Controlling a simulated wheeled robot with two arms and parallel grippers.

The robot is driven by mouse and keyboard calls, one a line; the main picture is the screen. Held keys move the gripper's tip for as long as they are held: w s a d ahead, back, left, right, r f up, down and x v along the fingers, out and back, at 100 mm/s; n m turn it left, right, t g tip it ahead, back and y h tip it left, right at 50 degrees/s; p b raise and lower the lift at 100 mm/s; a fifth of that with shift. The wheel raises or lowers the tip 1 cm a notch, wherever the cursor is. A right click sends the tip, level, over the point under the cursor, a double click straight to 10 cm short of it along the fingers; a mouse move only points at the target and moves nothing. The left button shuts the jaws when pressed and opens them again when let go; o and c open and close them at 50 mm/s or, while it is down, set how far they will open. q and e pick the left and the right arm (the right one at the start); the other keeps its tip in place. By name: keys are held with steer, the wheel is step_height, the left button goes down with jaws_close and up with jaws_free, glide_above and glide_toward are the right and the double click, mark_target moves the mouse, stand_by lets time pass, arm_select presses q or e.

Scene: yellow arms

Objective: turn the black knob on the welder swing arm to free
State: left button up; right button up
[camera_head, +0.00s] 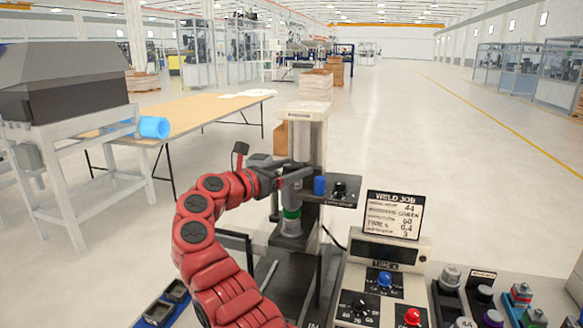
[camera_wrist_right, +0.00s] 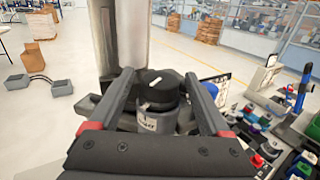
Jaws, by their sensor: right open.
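The welder (camera_head: 305,135) stands in the middle of the head view, with a pale upper column and dark parts below. In the wrist view a round black knob (camera_wrist_right: 160,92) with a white pointer mark sits on a grey housing (camera_wrist_right: 155,121) with a small label. The mark slants toward the upper right. My right gripper (camera_head: 293,169) is open at the welder's column. In the wrist view its two fingers (camera_wrist_right: 158,80) lie on either side of the knob; whether they touch it I cannot tell. The gripper hides this knob in the head view. My left gripper is out of view.
A dark plate right of the gripper carries a blue cap (camera_head: 319,186) and another black knob (camera_head: 340,189). A control box (camera_head: 384,284) with a WELD JOB sign (camera_head: 394,214) stands at the front right. A wooden table (camera_head: 205,112) is behind left.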

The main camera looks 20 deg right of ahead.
jaws_close()
stand_by(0.4)
